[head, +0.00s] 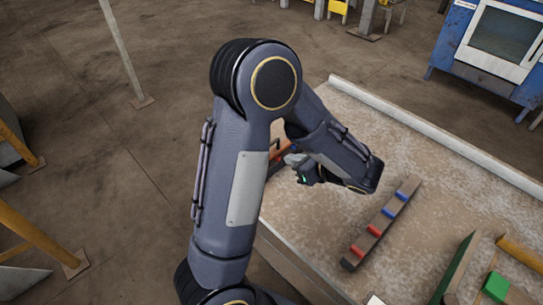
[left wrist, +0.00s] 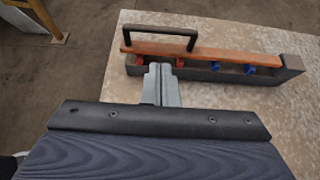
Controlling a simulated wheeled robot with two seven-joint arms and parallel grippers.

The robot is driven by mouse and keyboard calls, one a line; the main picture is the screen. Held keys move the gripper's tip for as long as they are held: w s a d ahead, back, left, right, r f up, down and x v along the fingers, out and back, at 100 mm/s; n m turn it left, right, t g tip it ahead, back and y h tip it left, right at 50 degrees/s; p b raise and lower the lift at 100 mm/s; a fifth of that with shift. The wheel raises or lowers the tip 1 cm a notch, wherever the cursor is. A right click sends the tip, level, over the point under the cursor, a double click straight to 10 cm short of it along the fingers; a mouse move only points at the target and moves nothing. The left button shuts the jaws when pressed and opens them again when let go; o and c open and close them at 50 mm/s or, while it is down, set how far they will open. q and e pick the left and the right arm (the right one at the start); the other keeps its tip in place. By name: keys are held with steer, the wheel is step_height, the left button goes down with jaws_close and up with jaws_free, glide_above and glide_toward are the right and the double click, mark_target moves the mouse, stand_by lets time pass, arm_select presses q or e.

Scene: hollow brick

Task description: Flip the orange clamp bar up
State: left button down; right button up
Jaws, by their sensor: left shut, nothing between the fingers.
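The orange clamp bar (left wrist: 225,54) lies lengthwise along a dark rail in the left wrist view, with a black handle (left wrist: 160,30) near its left end. Red and blue pieces show just below its near edge. In the head view only a small part of the bar (head: 283,154) shows beside my arm; the rest is hidden. My left gripper (head: 292,158) is shut and empty. Its fingertips (left wrist: 160,69) are in front of the rail's left part in the left wrist view, below the handle; I cannot tell whether they touch. My right gripper is not in view.
A dark rail (head: 376,230) with red and blue pieces lies on the worn table (head: 440,180). A green block (head: 495,286) and a green-edged part (head: 457,268) are at the table's lower right. A raised pale edge (head: 420,130) runs along the far side. The table's middle is mostly clear.

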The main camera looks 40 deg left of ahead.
arm_select(q)
steer(key=b+x, duration=0.1)
steer(key=x, duration=0.9)
steer(key=shift+b, duration=0.35)
